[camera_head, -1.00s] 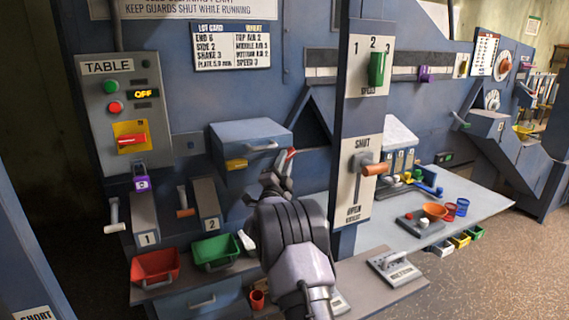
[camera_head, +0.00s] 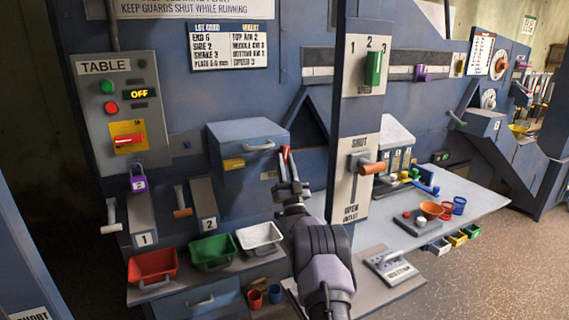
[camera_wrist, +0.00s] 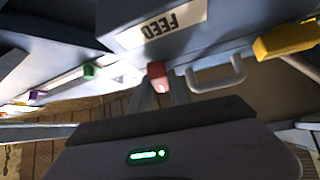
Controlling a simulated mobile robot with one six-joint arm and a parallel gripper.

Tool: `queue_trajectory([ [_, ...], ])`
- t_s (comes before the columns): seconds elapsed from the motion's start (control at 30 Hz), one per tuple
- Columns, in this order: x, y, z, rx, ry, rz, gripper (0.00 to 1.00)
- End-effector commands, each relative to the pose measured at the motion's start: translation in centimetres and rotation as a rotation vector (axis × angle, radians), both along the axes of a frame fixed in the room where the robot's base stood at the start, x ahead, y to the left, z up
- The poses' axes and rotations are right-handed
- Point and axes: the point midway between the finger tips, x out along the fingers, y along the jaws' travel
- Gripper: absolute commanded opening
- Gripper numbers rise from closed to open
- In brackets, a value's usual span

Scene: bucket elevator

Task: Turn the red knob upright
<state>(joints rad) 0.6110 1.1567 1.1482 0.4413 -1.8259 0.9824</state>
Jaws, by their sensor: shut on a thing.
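A small red knob (camera_head: 286,153) sits at the right side of the blue-grey feed box (camera_head: 247,131). In the wrist view the red knob (camera_wrist: 156,74) stands between my fingertips, beside the box's FEED label. My gripper (camera_head: 289,184) comes up from below and is shut on this knob; its fingers (camera_wrist: 159,92) show close together in the wrist view. The fingers partly hide the knob's lower end. Another red knob (camera_head: 129,140) lies nearly level on a yellow plate of the TABLE panel, far left of my gripper.
A grey drawer handle (camera_wrist: 216,76) and a yellow block (camera_wrist: 287,39) are close to the knob. The slotted SHUT/OPEN post (camera_head: 353,190), with an orange handle (camera_head: 373,168), stands right of my arm. Red, green and white bins (camera_head: 260,238) stand on the ledge below.

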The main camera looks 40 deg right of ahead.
Motion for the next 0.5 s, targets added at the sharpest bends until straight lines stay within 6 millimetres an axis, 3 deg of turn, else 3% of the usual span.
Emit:
queue_trajectory([
  [0.5, -0.03, -0.14, 0.09, -0.077, 0.017, 0.001, 0.00],
])
